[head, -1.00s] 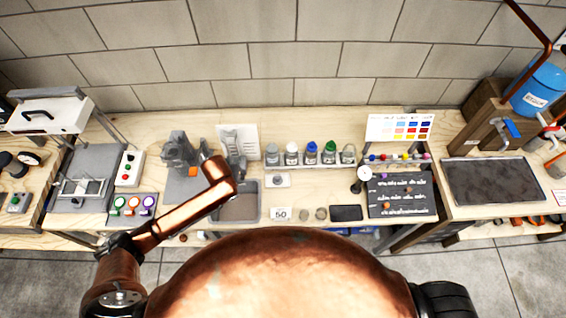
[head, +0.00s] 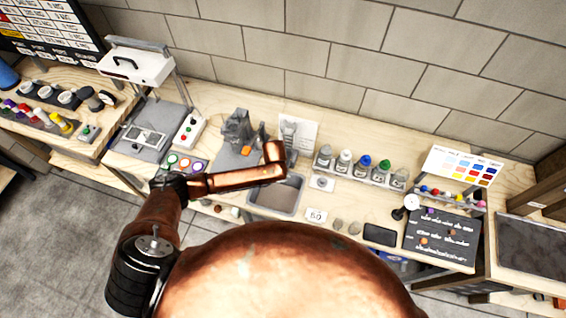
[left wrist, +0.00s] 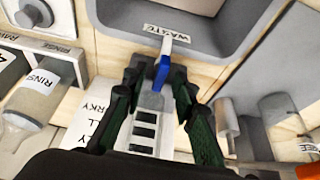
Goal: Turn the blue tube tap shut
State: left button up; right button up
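In the left wrist view, a small blue tap (left wrist: 162,72) sits on a pale tube in front of the grey basin (left wrist: 238,14) labelled WASTE. My left gripper (left wrist: 156,68) has its dark green fingers open, one on each side of the blue tap, with gaps visible; I cannot tell whether either touches it. In the head view, my copper left arm reaches over the grey basin (head: 268,205), hiding the tap and most of that gripper. My right gripper is in neither view.
A RINSE bottle (left wrist: 38,90) lies left in the wrist view, and a grey cylinder (left wrist: 278,108) is at right. In the head view, a row of capped bottles (head: 364,163) stands right of my wrist. A dark slate (head: 440,235) lies farther right.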

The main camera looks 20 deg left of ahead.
pick_arm(q)
jog(key=shift+c, duration=0.2)
grip_shut()
